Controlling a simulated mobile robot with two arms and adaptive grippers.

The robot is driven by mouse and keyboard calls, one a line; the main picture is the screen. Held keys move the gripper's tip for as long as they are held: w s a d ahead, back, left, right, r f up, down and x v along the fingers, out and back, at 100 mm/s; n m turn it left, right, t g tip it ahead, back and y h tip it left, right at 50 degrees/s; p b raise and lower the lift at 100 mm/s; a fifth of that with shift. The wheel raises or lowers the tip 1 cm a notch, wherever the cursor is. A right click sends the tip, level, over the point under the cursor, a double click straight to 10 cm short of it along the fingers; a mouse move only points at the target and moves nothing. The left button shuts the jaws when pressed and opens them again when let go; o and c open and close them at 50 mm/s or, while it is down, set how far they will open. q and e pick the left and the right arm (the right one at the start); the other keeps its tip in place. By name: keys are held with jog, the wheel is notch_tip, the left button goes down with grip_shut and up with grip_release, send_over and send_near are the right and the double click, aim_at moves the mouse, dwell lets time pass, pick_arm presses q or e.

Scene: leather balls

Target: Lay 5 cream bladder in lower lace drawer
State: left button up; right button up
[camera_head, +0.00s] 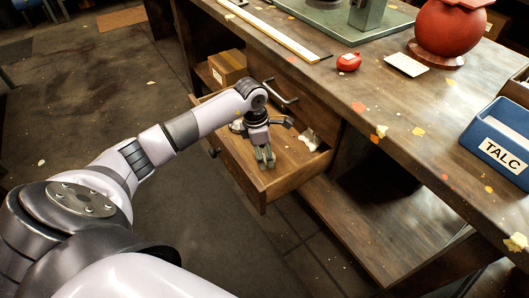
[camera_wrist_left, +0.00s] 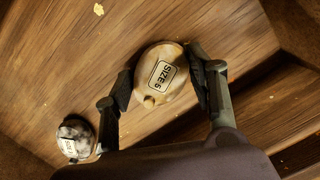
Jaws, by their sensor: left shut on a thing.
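My left gripper (camera_head: 264,158) is over the open lower drawer (camera_head: 262,193) of the bench, pointing down. In the head view the gripper hides this bladder. I cannot tell whether it touches the drawer floor. A mottled grey-white piece with a label (camera_wrist_left: 75,138) lies beside the left finger. A small white piece (camera_head: 310,141) lies in the drawer's right side. My right gripper is not in view.
A closed drawer with a metal handle (camera_head: 283,93) sits above. A cardboard box (camera_head: 227,68) stands on a shelf behind the open drawer. The bench top (camera_head: 410,110) holds a blue TALC box (camera_head: 500,145) and a red ball (camera_head: 449,28). Floor left of the drawer is clear.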

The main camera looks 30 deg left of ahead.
pick_arm(q)
jog(key=o, duration=1.2)
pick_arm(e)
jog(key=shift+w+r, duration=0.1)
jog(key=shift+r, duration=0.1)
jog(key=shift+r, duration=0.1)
pick_arm(q)
notch_tip(320, 180, up, 12)
jog(key=s+a+p, duration=0.1)
jog(key=shift+a, duration=0.2)
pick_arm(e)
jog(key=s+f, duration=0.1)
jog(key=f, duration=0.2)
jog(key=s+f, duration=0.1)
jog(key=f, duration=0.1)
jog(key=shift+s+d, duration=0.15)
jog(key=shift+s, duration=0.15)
pick_arm(q)
jog(key=shift+s, duration=0.15)
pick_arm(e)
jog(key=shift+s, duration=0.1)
